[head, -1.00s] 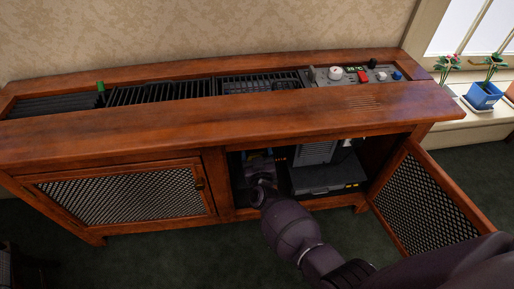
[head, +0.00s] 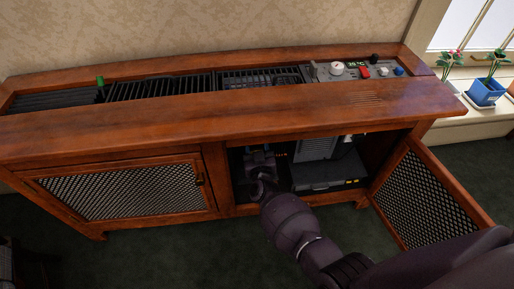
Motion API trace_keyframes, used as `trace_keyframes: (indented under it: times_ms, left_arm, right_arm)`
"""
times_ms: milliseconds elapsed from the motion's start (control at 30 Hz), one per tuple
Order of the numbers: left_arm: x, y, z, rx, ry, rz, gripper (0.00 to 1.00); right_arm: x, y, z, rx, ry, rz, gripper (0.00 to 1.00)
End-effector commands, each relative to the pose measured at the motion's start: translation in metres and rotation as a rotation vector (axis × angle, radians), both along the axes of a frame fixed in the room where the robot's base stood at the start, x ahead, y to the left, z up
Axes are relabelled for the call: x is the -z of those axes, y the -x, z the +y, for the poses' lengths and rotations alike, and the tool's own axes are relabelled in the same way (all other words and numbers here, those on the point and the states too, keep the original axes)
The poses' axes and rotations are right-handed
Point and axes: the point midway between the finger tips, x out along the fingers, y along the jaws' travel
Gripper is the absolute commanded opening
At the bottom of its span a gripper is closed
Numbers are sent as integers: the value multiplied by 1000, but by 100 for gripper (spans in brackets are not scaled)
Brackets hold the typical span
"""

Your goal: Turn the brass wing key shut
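My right arm comes in from the lower right and reaches through the open right-hand doorway of the wooden cabinet (head: 230,119). My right gripper (head: 260,158) is inside the dark left part of that compartment. Its fingers are small and dark against the shadow, so I cannot tell whether they are open or shut. A few small yellow-orange spots show just right of the gripper. I cannot make out the brass wing key among them; it is hidden or too small to tell. My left gripper is not in view.
The right mesh door (head: 425,197) stands open beside my arm. The left mesh door (head: 125,192) is shut. A dark grey box (head: 322,175) and a pale ribbed unit (head: 316,148) fill the compartment's middle. A control panel (head: 362,73) with knobs is on top.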

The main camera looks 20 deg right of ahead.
Motion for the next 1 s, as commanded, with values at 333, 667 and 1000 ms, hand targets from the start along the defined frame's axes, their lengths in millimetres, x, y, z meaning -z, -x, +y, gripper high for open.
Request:
trace_keyframes:
  times_ms: [333, 667, 1000]
  left_arm:
    - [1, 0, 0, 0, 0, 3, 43]
    - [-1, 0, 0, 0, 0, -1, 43]
    - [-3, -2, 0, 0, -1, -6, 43]
  right_arm:
    - [0, 0, 1, 0, -75, -21, 27]
    - [0, 0, 1, 0, -74, -20, 77]
    - [0, 1, 0, 0, -73, -20, 77]
